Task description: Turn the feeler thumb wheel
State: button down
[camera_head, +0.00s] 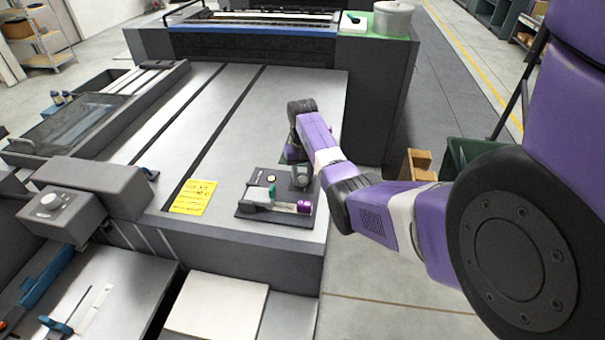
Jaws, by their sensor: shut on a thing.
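The feeler unit (258,208) is a small dark block with a light grey bar, a teal piece and a purple end piece, at the front right of the grey machine bed. My purple arm reaches in from the right, and my gripper (300,180) is down at the back right of this unit. The gripper is shut on what appears to be the feeler thumb wheel. The fingers and wheel are small and partly hidden by my wrist, so the wheel's turn cannot be read.
A yellow note (194,197) lies on the bed (225,125) left of the unit. A dark grey housing with a dial (47,203) stands at the left. A grey pot (392,19) stands at the back. The middle of the bed is clear.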

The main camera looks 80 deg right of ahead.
aim_at(302, 179)
jog(key=shift+m, duration=0.8)
jog(key=c, duration=0.9)
grip_release()
jog(key=shift+c, duration=0.2)
jog(key=shift+r, duration=3.95)
